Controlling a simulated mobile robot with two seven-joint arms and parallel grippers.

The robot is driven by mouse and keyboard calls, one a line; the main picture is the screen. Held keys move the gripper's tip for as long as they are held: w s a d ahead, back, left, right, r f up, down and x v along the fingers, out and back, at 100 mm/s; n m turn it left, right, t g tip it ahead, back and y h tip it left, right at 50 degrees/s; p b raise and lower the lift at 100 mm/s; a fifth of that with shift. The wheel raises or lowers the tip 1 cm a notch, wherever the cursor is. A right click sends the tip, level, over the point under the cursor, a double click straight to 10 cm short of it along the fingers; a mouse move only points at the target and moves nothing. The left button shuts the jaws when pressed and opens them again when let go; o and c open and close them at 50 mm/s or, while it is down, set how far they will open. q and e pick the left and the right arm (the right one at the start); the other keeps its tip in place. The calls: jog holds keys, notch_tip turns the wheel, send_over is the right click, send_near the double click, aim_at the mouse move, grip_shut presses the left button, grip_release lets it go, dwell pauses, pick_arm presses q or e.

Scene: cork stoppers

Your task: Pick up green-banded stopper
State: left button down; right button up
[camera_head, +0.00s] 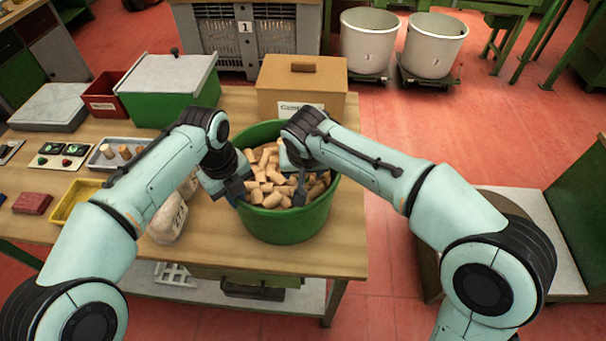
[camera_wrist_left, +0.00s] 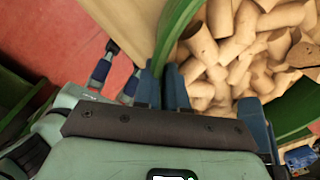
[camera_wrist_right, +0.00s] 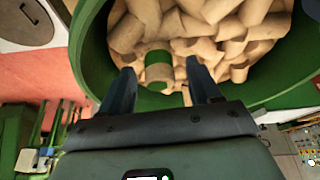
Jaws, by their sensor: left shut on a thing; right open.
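The green-banded stopper (camera_wrist_right: 158,66) shows in the right wrist view, a tan cork with a green band, among plain corks near the green tub's wall. My right gripper (camera_wrist_right: 162,84) is open and empty, its fingertips just short of the stopper and to either side of it. In the head view my right gripper (camera_head: 300,183) is inside the green tub (camera_head: 285,228), over the corks (camera_head: 268,172). My left gripper (camera_head: 236,190) is shut on the tub's left rim, which shows between its fingers in the left wrist view (camera_wrist_left: 163,72). I cannot make out the green-banded stopper in the head view.
A cardboard box (camera_head: 300,82) stands behind the tub. A pale sack (camera_head: 168,222) is left of it, partly behind my left arm. A green box with a pale lid (camera_head: 168,85), a grey tray with corks (camera_head: 116,155) and a yellow tray (camera_head: 74,200) occupy the table's left.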

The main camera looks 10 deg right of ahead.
jog(key=c, duration=1.1)
jog(key=shift+r, duration=0.1)
notch_tip(320, 180, up, 10)
jog(key=shift+f, duration=0.1)
pick_arm(q)
jog(key=c, duration=1.1)
grip_release()
